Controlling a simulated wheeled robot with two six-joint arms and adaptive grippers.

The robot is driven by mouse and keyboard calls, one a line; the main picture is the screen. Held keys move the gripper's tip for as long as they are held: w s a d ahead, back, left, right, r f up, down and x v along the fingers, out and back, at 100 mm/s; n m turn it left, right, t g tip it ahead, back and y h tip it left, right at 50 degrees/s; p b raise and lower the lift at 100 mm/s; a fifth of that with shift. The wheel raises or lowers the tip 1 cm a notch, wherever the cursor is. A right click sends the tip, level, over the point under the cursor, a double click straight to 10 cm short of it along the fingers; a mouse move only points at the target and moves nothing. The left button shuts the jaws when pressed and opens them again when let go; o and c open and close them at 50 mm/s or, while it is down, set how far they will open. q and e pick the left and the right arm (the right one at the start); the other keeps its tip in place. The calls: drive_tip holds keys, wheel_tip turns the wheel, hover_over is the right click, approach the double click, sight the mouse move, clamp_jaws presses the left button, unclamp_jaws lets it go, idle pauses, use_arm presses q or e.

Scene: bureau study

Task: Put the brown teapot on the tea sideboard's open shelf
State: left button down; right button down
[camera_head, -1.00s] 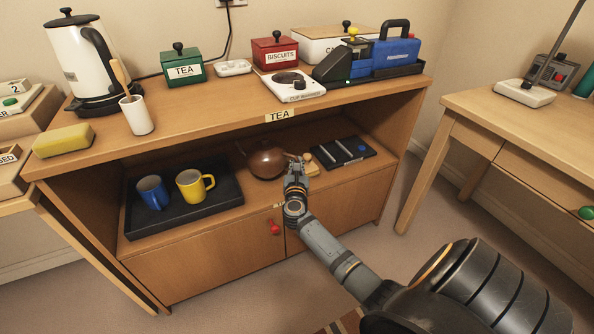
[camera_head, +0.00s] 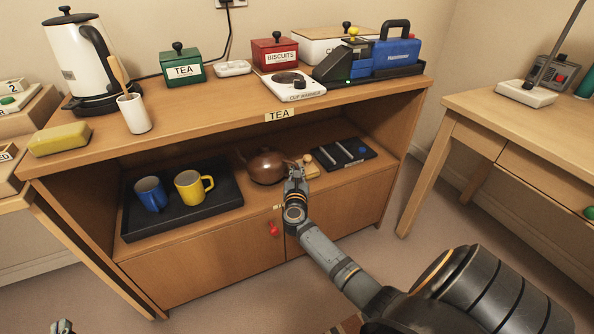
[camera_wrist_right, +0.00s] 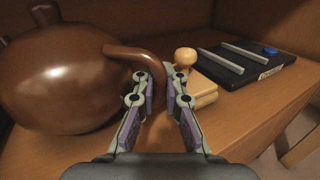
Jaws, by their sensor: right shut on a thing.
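The brown teapot (camera_head: 265,168) stands on the open shelf (camera_head: 225,219) of the tea sideboard, right of the mug tray, with its spout to the left. It fills the left of the right wrist view (camera_wrist_right: 65,85), its handle towards my right gripper. My right gripper (camera_head: 296,175) is shut on the teapot's handle; its fingers also show in the right wrist view (camera_wrist_right: 162,90). Whether the teapot's base fully touches the shelf is hard to tell. Only a tip of my left gripper (camera_head: 62,327) shows at the bottom left edge; its jaws are unclear.
A black tray (camera_head: 226,200) holds a blue mug and a yellow mug. Right of the teapot are a small wooden block with a knob (camera_head: 309,167) and a black railed tray (camera_head: 345,153). The sideboard top (camera_head: 200,112) overhangs the shelf and carries a kettle and boxes.

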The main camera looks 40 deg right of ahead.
use_arm(q)
drive_tip(key=shift+r, duration=0.15)
use_arm(e)
drive_tip(key=shift+r, duration=0.1)
drive_tip(key=c, duration=1.9)
unclamp_jaws()
drive_tip(key=o, duration=0.5)
use_arm(q)
drive_tip(key=shift+w+r, duration=0.1)
drive_tip(key=shift+r, duration=0.3)
